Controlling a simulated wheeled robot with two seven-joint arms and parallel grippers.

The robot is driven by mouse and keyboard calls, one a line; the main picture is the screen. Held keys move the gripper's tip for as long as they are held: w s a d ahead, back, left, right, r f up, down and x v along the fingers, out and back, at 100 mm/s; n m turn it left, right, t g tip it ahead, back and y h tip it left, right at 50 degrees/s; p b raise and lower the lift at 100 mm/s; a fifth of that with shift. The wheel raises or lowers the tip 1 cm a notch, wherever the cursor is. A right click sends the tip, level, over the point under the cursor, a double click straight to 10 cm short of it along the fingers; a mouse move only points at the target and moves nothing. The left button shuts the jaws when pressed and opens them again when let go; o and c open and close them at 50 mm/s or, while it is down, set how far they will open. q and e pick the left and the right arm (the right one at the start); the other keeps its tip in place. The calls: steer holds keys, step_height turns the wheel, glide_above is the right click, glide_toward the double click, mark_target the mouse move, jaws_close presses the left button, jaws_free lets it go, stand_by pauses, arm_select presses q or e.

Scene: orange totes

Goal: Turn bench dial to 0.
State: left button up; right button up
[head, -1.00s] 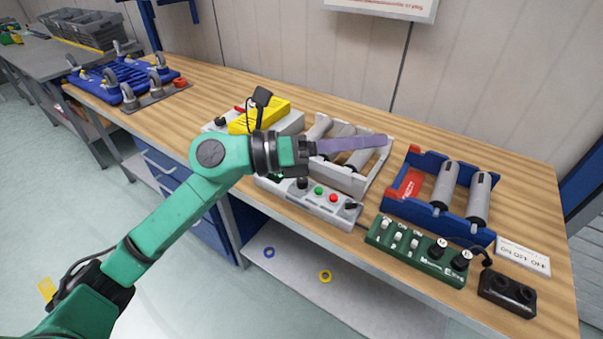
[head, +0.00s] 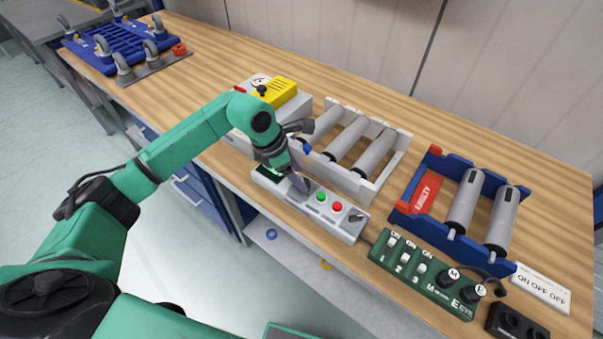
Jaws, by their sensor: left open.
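The grey control box (head: 345,223) lies along the front of the wooden bench. It carries a green button (head: 321,196), a red button (head: 337,206) and a black switch (head: 356,217) at its right end. The bench dial, a black knob left of the green button, is hidden behind my left gripper. My left gripper (head: 301,185) points down at that spot with its purple-grey fingers; they are open, but I cannot tell whether they touch the dial. The dial's setting cannot be read. My right gripper is out of view.
Behind the box stands a white tray (head: 388,183) with grey rollers. A blue roller tray (head: 405,220) and a green switch box (head: 420,282) are to the right. A grey box with a yellow top (head: 275,92) is close behind my left arm.

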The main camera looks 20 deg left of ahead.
arm_select(q)
steer(key=shift+x, duration=1.2)
steer(key=shift+d, duration=0.15)
steer(key=shift+s, duration=0.1)
steer(key=c, duration=0.4)
jaws_close()
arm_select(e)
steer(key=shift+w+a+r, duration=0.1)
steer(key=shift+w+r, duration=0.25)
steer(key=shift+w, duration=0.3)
